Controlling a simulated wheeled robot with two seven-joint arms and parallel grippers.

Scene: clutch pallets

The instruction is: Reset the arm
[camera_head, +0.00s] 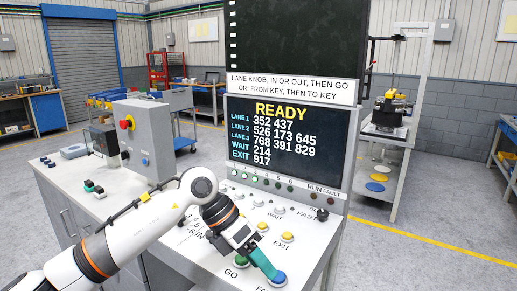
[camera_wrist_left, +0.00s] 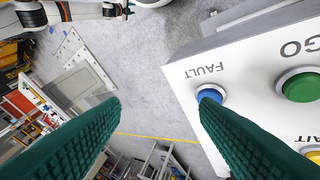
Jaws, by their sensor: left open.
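My left gripper (camera_head: 264,264) reaches over the front edge of the sloping control panel (camera_head: 300,245), fingers pointing down and right. In the left wrist view its two green fingers (camera_wrist_left: 160,108) are wide apart with nothing between them. The right-hand finger in that view overlaps the edge of the blue button (camera_wrist_left: 211,91) marked FAULT; I cannot tell whether it touches. The blue button (camera_head: 281,281) shows just beyond the fingertips in the head view. The green GO button (camera_head: 240,262) sits beside the gripper. My right gripper is not seen.
A screen (camera_head: 288,140) behind the panel reads READY, with lane, wait and exit numbers. Yellow buttons (camera_head: 287,236) and white knobs lie on the panel. A grey box with a red button (camera_head: 140,140) stands on the left cabinet. Open floor (camera_head: 430,225) lies to the right.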

